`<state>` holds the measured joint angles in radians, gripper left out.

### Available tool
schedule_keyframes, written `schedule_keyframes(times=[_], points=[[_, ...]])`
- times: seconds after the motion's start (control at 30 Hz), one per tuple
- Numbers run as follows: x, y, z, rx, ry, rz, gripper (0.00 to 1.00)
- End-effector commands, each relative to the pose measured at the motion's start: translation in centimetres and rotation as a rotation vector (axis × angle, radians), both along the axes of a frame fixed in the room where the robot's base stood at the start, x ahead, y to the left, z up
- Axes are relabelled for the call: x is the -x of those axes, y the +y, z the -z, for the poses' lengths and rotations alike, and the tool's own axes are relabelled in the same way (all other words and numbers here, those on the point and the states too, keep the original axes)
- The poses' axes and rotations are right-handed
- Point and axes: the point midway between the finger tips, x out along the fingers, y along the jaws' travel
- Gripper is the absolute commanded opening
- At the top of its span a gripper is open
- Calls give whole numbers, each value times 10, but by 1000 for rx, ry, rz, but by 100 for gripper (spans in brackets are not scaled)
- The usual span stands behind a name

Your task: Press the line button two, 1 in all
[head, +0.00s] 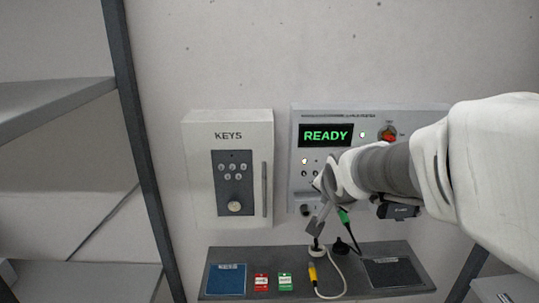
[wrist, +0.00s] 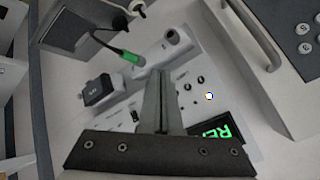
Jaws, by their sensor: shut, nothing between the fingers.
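The light grey tester panel (head: 297,125) hangs on the wall with a green READY display (head: 325,135). Small lamps and dark controls show below the display; I cannot read which one is line button two. In the wrist view the panel (wrist: 222,85) shows small dark round controls (wrist: 194,84) and a lit lamp (wrist: 209,96) beside the display (wrist: 215,130). My gripper (head: 317,228) is shut and empty, pointing down in front of the panel's lower left. Its fingers (wrist: 161,78) cover part of the panel in the wrist view. My arm hides the panel's lower middle.
A KEYS box (head: 200,165) with a keypad and handle hangs left of the panel. A rack stands at left.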

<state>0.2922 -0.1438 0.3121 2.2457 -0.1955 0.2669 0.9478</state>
Motion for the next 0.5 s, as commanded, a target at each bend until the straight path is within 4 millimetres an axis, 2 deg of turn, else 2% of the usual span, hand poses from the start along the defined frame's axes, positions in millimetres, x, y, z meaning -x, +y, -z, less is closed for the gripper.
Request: schedule_keyframes(times=[0.33,0.5], points=[[-1,0,0,-1,0,1,0],[-11,0,2,-1,1,0,0]])
